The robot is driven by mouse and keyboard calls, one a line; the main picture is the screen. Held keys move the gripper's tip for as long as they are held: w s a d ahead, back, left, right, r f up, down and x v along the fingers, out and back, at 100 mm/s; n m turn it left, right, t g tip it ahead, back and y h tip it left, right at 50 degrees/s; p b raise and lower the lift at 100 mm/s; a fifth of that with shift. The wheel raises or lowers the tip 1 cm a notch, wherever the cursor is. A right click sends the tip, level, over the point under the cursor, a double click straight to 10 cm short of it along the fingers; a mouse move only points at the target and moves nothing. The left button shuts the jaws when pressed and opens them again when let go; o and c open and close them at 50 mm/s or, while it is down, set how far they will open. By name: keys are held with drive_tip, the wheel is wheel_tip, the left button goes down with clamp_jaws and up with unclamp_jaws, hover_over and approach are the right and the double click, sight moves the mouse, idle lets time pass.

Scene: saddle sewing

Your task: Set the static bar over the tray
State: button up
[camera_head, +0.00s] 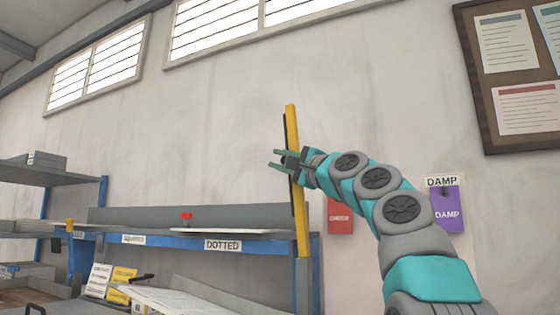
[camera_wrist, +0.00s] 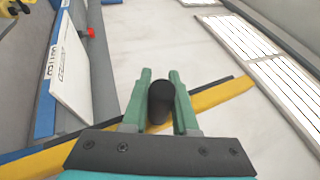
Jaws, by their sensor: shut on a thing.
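The static bar, a long yellow bar with a dark strip along one side (camera_head: 302,234), stands nearly upright in the head view. In the wrist view the yellow bar (camera_wrist: 215,97) runs slantwise behind the fingers. My gripper (camera_head: 275,160) is raised above the shelf bench, its fingers pointing left. In the wrist view my gripper (camera_wrist: 160,95) is shut on a black round grip, which appears to belong to the bar. A pale flat tray or board (camera_head: 185,230) lies on the blue-edged shelf above the DOTTED label (camera_head: 222,245); I cannot tell which one is the tray.
A small red object (camera_head: 186,218) stands on that shelf. Papers and yellow cards (camera_head: 122,276) are below. A red box (camera_head: 340,215) and a purple DAMP holder (camera_head: 446,211) hang on the wall. A notice board (camera_head: 515,70) is upper right.

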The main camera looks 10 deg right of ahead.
clamp_jaws()
drive_tip(key=shift+a, duration=0.1)
idle(0.9)
